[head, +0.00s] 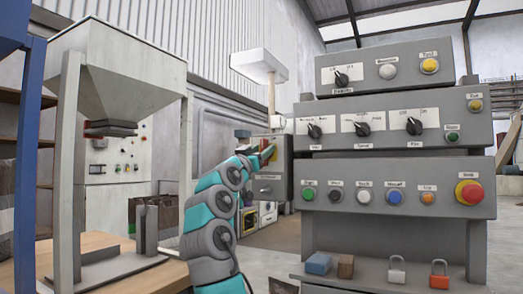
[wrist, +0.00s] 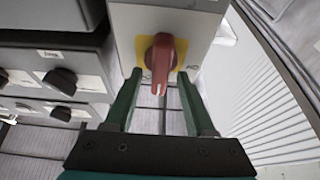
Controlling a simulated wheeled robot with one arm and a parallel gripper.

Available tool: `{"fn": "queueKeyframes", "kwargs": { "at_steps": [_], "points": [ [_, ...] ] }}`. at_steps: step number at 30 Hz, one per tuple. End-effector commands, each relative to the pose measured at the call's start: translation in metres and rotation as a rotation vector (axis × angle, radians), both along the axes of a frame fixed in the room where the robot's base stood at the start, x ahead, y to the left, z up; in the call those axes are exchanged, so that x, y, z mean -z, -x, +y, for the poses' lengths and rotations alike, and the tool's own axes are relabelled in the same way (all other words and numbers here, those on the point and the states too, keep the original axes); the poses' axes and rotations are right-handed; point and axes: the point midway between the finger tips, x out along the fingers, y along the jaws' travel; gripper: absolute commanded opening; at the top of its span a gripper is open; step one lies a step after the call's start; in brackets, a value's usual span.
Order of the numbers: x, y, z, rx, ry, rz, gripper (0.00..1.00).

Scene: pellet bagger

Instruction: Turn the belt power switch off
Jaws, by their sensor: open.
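The switch with a red rotary handle (wrist: 160,58) sits on a yellow plate (wrist: 143,48) on a light grey box in the wrist view. Its handle points toward the bottom of that picture, with small dark markings on either side. My gripper (wrist: 159,76) is open, with one green finger on each side of the handle. I cannot tell whether the fingers touch it. In the head view my gripper (head: 264,153) is small, at the grey box (head: 268,188) left of the control console; the red handle cannot be made out there.
A grey console (head: 400,168) with knobs, buttons and a red emergency stop (head: 469,192) stands right of my arm. Padlocks (head: 397,270) and small blocks lie on its shelf. A hopper (head: 115,75) on a frame stands at left.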

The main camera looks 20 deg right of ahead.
Motion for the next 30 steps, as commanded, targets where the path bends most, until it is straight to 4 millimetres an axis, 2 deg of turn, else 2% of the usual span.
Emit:
{"fn": "queueKeyframes", "kwargs": {
  "at_steps": [5,20,30],
  "points": [
    [0.0003,-0.0001,-0.0001,0.0,-0.001,0.001,0.55],
    [0.0005,-0.0001,0.0,0.0,-0.001,0.001,0.0],
    [0.0016,0.0003,0.0,0.0,0.008,0.012,0.0]
  ]
}}
